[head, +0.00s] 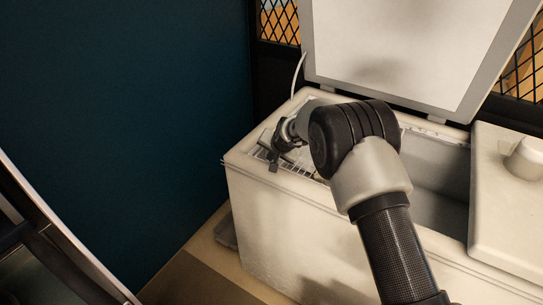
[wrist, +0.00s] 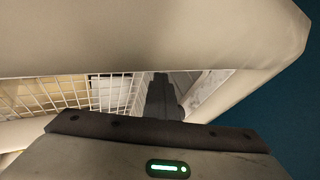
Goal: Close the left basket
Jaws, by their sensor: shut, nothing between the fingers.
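A white wire basket (head: 262,154) sits in the left end of an open white chest (head: 285,215). Much of it is hidden behind my arm. Its wire grid (wrist: 50,95) also shows in the wrist view, left of my fingers. My gripper (head: 274,163) is at the chest's left end, over the basket beside the front rim. Its dark fingers (wrist: 163,97) are shut and empty in the wrist view. I cannot tell whether they touch the basket. The chest's large lid (head: 400,45) stands raised at the back.
A closed white cover (head: 510,185) with a round knob lies over the chest's right part. The chest's middle is open. A dark teal wall (head: 120,90) stands to the left. A pale cream surface (wrist: 150,35) fills the top of the wrist view.

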